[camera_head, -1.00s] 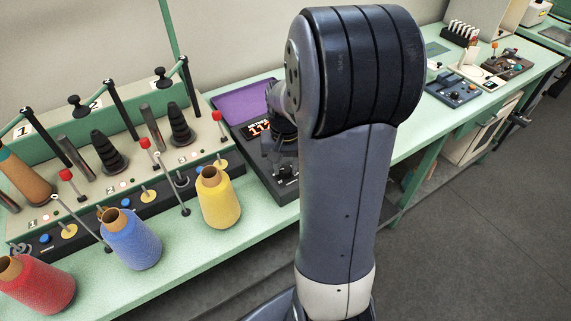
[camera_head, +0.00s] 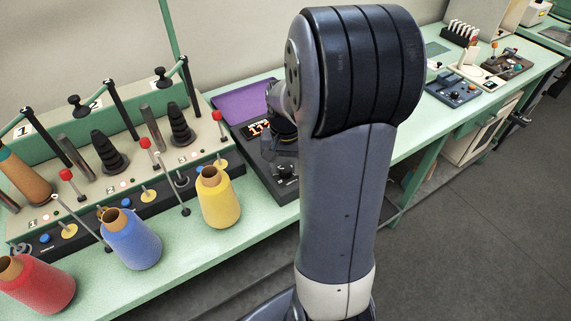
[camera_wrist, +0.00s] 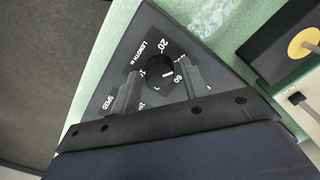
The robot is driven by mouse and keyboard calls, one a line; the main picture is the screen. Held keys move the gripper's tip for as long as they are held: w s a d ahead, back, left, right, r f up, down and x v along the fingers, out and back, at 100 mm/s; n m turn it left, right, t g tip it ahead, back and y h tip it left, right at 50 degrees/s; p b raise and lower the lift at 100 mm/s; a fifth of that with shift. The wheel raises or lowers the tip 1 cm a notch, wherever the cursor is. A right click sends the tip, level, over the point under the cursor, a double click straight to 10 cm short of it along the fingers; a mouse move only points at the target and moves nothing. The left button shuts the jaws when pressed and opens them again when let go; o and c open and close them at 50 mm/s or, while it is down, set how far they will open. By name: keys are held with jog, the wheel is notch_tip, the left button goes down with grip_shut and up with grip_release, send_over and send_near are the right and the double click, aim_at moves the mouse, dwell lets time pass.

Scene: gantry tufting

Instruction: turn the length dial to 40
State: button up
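The length dial (camera_wrist: 159,68) is a round black knob on a dark panel marked "LENGTH m" in the wrist view. A white line on it points right, toward the printed 60; 20 is printed above it. I cannot read an exact setting. My gripper (camera_wrist: 158,82) is open, one finger on each side of the knob, with a gap showing on both sides. I cannot tell how high the fingertips are above the panel. In the head view, my gripper (camera_head: 280,145) hangs over the control panel (camera_head: 287,187), and my arm hides part of it.
A purple panel (camera_head: 245,98) and a small display with orange digits (camera_head: 259,128) are beside my gripper. Yellow (camera_head: 220,200), blue (camera_head: 131,240) and red (camera_head: 37,285) yarn cones stand at the left. A "SPEED" label (camera_wrist: 109,102) lies near the left finger.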

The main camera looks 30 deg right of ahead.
aim_at(286, 169)
jog(key=shift+o, duration=0.7)
notch_tip(286, 169, up, 11)
jog(key=shift+f, duration=0.15)
notch_tip(286, 169, down, 11)
jog(key=shift+r, duration=0.2)
jog(key=shift+f, duration=0.15)
jog(key=shift+n, duration=0.3)
